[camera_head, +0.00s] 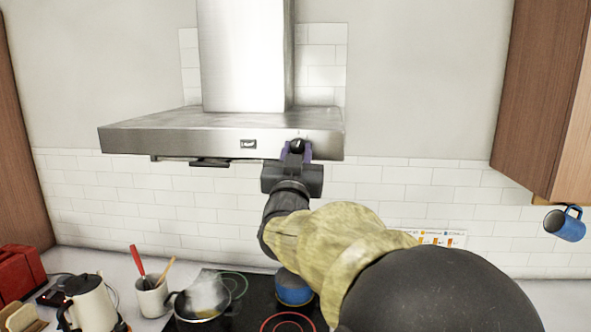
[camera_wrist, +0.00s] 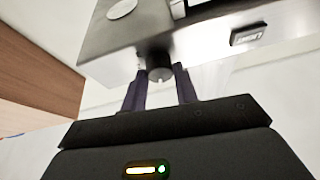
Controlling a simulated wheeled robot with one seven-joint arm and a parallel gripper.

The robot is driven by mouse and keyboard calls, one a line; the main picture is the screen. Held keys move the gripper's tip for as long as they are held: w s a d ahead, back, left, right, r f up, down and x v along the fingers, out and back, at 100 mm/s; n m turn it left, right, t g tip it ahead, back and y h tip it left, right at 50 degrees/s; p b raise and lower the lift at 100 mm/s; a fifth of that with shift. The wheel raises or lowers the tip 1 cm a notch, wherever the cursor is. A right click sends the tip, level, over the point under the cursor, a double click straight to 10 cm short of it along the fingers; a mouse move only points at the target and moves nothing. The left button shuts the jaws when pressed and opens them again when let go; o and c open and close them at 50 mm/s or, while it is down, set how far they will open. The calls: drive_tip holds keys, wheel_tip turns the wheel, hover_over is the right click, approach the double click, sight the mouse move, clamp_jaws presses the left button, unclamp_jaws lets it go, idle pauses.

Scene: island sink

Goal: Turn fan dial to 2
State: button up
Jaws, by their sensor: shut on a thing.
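The fan dial (camera_head: 297,144) is a small dark round knob on the right part of the front edge of the steel range hood (camera_head: 190,140).
Below the hood are a stove with a steaming pan (camera_head: 200,302) and a blue pot (camera_head: 293,288). A white kettle (camera_head: 92,303) and a utensil cup (camera_head: 152,297) stand at left. A wooden cabinet (camera_head: 540,90) with a hanging blue mug (camera_head: 565,223) is at right.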

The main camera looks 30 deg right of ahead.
drive_tip(key=m+b, duration=0.1)
drive_tip(key=m+g+h+b, duration=0.1)
drive_tip(key=m+b, duration=0.1)
drive_tip(key=m, duration=0.1)
drive_tip(key=shift+w+a+f+h, duration=0.1)
drive_tip(key=shift+a+f+h, duration=0.05)
drive_tip(key=shift+f+h, duration=0.2)
drive_tip(key=m+g, duration=0.1)
drive_tip(key=m+g+h+b, duration=0.1)
drive_tip(key=m, duration=0.1)
drive_tip(key=m+b, duration=0.1)
drive_tip(key=m, duration=0.1)
drive_tip(key=shift+a+r+g+h, duration=0.1)
drive_tip(key=shift+r+g+h, duration=0.15)
drive_tip(key=shift+g+h, duration=0.15)
drive_tip(key=m+g, duration=0.1)
drive_tip(key=m, duration=0.1)
drive_tip(key=m+g+b, duration=0.1)
drive_tip(key=m, duration=0.2)
drive_tip(key=shift+w+r+h, duration=0.1)
drive_tip(key=shift+h, duration=0.15)
drive_tip(key=m+g, duration=0.2)
drive_tip(key=m, duration=0.3)
drive_tip(key=shift+r, duration=0.2)
drive_tip(key=o, duration=1)
drive_tip(key=shift+w, duration=0.1)
drive_tip(key=shift+c, duration=0.2)
drive_tip(key=shift+a, duration=0.1)
